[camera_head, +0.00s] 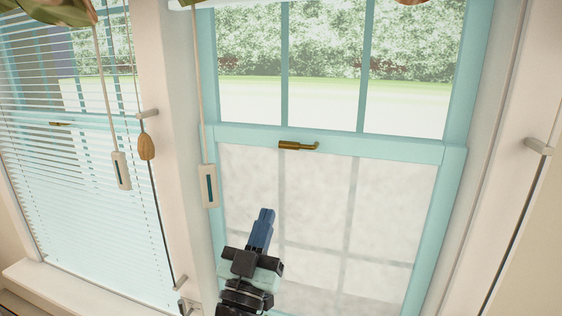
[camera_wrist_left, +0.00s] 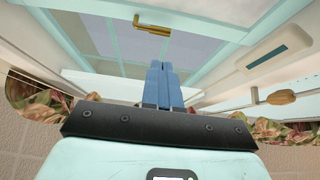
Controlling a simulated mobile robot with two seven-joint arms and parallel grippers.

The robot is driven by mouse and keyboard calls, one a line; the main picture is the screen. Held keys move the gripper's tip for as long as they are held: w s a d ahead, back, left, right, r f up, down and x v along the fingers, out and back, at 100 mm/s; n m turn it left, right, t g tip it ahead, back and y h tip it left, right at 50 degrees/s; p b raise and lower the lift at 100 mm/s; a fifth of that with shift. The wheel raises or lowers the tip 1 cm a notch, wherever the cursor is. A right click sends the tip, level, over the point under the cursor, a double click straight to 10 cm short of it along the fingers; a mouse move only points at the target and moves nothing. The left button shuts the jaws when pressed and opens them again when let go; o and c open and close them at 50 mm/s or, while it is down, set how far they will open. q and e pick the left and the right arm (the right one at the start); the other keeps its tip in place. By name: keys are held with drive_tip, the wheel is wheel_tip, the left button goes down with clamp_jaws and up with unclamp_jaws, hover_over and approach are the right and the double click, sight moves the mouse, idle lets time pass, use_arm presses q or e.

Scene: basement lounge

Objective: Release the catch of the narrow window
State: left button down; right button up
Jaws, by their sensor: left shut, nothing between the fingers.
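The narrow window (camera_head: 330,140) has a pale teal frame with clear panes above and frosted panes below. Its brass catch (camera_head: 298,146) lies along the middle rail, with its handle end to the right. The catch also shows in the left wrist view (camera_wrist_left: 150,25), beyond the fingertips. My left gripper (camera_head: 266,212) is below and left of the catch, in front of the frosted panes, apart from it. Its blue fingers are together and empty; they show in the left wrist view (camera_wrist_left: 158,66) too. My right gripper is in neither view.
A cord with a pale, dark-centred pull (camera_head: 209,187) hangs left of the window. Another window with white blinds (camera_head: 75,190) stands further left, with a wooden cord knob (camera_head: 146,147) beside it. Leafy-patterned fabric (camera_head: 55,12) hangs at the top left.

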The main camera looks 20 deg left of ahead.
sight(288, 148)
use_arm(q)
drive_tip(key=p+x, duration=0.4)
drive_tip(key=x, duration=1)
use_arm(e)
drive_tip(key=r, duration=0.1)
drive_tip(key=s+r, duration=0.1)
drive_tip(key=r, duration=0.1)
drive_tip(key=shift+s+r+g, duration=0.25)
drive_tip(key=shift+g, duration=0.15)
